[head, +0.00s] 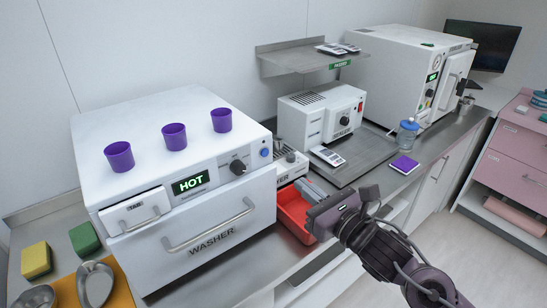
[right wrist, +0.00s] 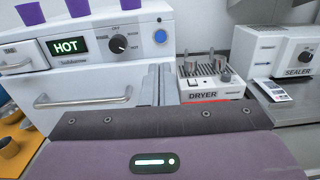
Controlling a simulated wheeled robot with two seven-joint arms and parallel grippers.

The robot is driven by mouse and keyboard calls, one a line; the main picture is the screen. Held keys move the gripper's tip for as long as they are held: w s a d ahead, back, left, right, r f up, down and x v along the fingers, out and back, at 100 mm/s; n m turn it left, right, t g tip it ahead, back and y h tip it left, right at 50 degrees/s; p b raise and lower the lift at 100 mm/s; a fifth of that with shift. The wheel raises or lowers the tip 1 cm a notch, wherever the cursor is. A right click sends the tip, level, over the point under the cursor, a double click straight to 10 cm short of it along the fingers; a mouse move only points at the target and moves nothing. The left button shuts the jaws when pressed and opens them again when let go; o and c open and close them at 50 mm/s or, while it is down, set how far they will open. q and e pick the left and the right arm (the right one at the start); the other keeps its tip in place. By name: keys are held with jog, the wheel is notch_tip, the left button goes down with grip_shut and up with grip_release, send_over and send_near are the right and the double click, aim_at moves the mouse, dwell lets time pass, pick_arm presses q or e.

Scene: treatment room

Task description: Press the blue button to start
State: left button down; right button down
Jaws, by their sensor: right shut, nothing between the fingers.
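The button also shows in the right wrist view (right wrist: 160,36), just above my fingers. My right gripper (head: 311,189) is shut and empty. It is in front of the washer, below and to the right of the button, apart from it in the head view. Its grey fingers also show in the right wrist view (right wrist: 158,88). My left gripper is not in view.
Three purple cups (head: 174,137) stand on the washer. A dryer (right wrist: 212,85) with upright pegs and a red tray (head: 295,213) are near my right gripper. A sealer (head: 322,115) and a larger white machine (head: 400,75) stand farther right. A wall shelf (head: 305,60) hangs above.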

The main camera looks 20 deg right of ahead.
jog(key=p, duration=0.5)
send_near(266, 151)
jog(key=x, duration=0.5)
jog(key=shift+w+a+f, duration=0.15)
jog(key=shift+a, duration=0.05)
jog(key=shift+w+a+f, duration=0.15)
jog(key=shift+w+a, duration=0.1)
jog(key=shift+w, duration=0.4)
jog(key=shift+f, duration=0.1)
jog(key=shift+w+a+b, duration=0.1)
jog(key=shift+w+b, duration=0.3)
jog(key=shift+b, duration=0.3)
jog(key=shift+w, duration=0.1)
jog(key=shift+r, duration=0.35)
